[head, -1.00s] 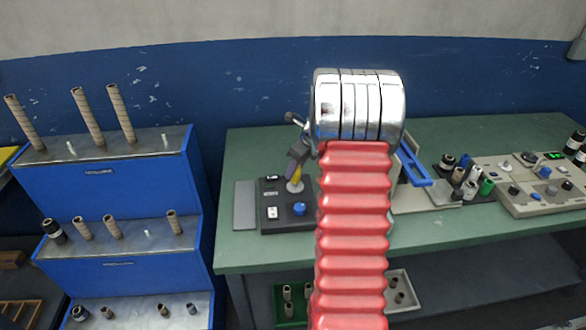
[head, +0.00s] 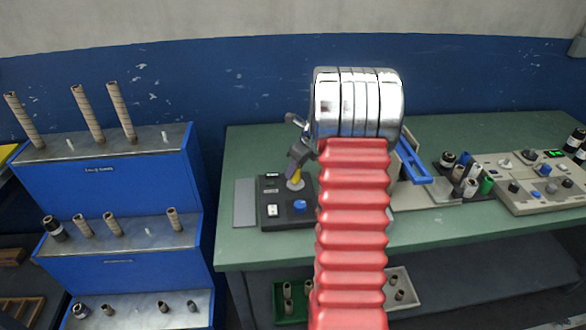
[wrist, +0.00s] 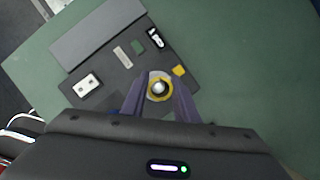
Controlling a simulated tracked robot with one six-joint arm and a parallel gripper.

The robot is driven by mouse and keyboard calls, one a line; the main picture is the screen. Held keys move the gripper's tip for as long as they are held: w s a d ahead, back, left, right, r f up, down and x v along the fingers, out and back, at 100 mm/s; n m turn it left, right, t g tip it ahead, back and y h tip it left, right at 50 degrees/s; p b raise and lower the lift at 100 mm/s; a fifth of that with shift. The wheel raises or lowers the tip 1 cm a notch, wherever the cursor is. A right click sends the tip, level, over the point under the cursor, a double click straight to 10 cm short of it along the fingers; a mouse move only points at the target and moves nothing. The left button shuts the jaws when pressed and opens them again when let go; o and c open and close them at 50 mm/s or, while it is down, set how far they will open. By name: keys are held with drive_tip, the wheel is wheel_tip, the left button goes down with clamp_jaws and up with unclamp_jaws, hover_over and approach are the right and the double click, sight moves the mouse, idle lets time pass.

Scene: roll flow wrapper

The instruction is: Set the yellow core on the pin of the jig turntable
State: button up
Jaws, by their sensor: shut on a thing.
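The yellow core (head: 295,174) is upright in my gripper (head: 298,160), low over the pale disc of the jig turntable (head: 297,186). In the wrist view the core (wrist: 159,99) shows end-on as a yellow ring between the two purple-grey fingers of my gripper (wrist: 160,86), which are shut on it. A shiny round silver tip, seemingly the pin (wrist: 159,87), shows inside the ring. I cannot tell whether the core's lower end touches the disc. The black jig box (head: 270,221) carries the turntable.
A grey plate (head: 245,203) lies left of the jig on the green bench (head: 240,245). A blue bracket (head: 412,165), several rolls and a control panel (head: 540,195) stand to the right. A blue stepped rack (head: 120,182) with cores is at left. My red arm hides the bench middle.

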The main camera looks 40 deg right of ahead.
drive_tip(key=shift+f, duration=0.6)
idle(0.6)
drive_tip(key=o, duration=1.1)
drive_tip(key=shift+o, duration=0.4)
drive_tip(key=o, duration=0.4)
drive_tip(key=shift+s+r, duration=0.1)
drive_tip(key=shift+r, duration=3.9)
